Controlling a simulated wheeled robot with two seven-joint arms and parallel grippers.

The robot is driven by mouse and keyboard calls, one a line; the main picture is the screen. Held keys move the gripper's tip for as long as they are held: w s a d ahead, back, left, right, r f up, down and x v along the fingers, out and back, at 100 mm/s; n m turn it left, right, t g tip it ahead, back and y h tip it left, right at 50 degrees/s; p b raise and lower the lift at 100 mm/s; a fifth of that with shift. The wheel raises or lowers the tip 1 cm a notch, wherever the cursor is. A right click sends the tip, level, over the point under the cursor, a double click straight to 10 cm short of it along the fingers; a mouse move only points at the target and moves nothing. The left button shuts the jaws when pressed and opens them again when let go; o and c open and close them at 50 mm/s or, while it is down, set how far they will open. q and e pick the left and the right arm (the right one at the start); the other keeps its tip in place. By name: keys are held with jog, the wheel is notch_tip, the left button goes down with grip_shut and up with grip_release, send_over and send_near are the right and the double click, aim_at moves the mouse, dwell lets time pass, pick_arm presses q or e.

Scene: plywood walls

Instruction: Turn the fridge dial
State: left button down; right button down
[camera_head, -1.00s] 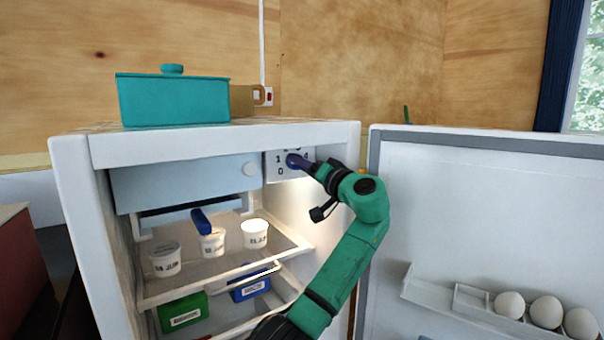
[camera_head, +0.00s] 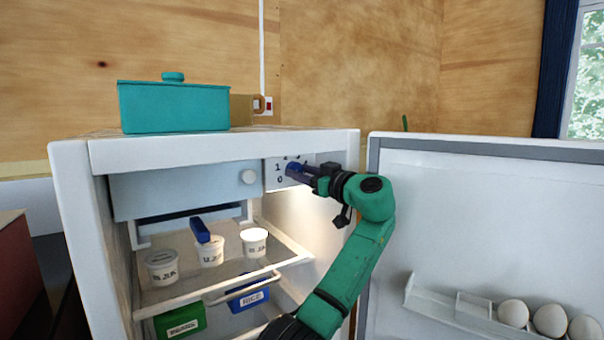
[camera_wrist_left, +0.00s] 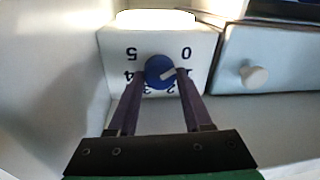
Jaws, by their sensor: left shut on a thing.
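The fridge dial (camera_wrist_left: 160,71) is a round blue knob with a pale pointer mark, on a white panel numbered around it. In the left wrist view the panel appears upside down, and the mark points right and slightly up, towards the 0 and 1 side. In the head view the dial (camera_head: 294,170) is at the top right inside the open fridge (camera_head: 220,150). My left gripper (camera_wrist_left: 160,75) is shut on the dial, one dark finger on each side. The fingertips cover some of the numbers. My right gripper is not in view.
The fridge door (camera_head: 480,220) stands open on the right, with eggs (camera_head: 550,320) in its rack. White tubs (camera_head: 211,250) stand on the shelf below the freezer flap (camera_head: 185,190). A teal pot (camera_head: 173,105) sits on top of the fridge.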

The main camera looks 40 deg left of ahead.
pick_arm(q)
jog(key=shift+f+n, duration=0.2)
jog(key=shift+n, duration=0.1)
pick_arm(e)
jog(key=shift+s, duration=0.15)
pick_arm(q)
jog(key=shift+c, duration=1.6)
grip_release()
jog(key=shift+r, duration=0.1)
jog(key=r+b+v, duration=0.1)
jog(key=v, duration=1.3)
jog(key=shift+d+f, duration=0.3)
jog(key=shift+f, duration=0.15)
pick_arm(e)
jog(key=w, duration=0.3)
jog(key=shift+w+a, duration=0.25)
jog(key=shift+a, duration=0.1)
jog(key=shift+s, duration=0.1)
